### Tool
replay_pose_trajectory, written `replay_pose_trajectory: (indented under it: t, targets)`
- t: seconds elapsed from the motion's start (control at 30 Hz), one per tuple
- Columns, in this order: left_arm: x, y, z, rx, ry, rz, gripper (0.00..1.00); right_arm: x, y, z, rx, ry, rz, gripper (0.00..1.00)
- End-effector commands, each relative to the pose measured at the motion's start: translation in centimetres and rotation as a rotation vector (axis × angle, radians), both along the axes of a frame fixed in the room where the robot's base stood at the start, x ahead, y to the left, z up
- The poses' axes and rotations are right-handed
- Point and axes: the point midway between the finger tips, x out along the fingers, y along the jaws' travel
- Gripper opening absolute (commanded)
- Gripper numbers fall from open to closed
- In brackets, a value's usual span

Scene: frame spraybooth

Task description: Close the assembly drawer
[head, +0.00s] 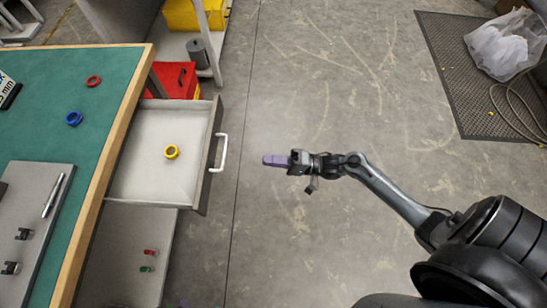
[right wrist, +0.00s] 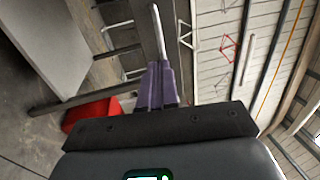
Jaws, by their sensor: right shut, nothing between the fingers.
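The assembly drawer (head: 150,178) stands pulled out from under the green-topped bench, toward the right. Its tray is pale, with a grey front panel (head: 208,165) and a white bar handle (head: 221,153). A yellow ring (head: 171,152) lies inside it. My right gripper (head: 266,161) has purple fingers, shut and empty. It is to the right of the handle, pointing at it, with a gap between. In the right wrist view the closed fingers (right wrist: 157,82) point toward a pale upright bar that looks like the handle. My left gripper is not in view.
The bench (head: 110,120) carries red and blue rings and a grey board with a pen. A lower shelf (head: 125,255) holds small red and green parts. A red box (head: 178,80) stands behind the drawer. The floor around my right gripper is clear.

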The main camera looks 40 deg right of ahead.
Motion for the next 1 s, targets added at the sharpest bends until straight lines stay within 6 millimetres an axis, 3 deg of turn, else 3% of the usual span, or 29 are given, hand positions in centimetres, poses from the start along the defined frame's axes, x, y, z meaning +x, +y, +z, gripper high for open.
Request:
replay_pose_trajectory:
  t: [0.5,1.0]
  targets:
    - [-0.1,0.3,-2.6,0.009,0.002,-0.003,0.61,5.9,6.3,1.5,0.000,-0.003,0.000,0.00]
    - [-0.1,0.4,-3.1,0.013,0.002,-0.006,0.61,7.1,7.6,2.0,-0.002,-0.001,0.000,0.00]
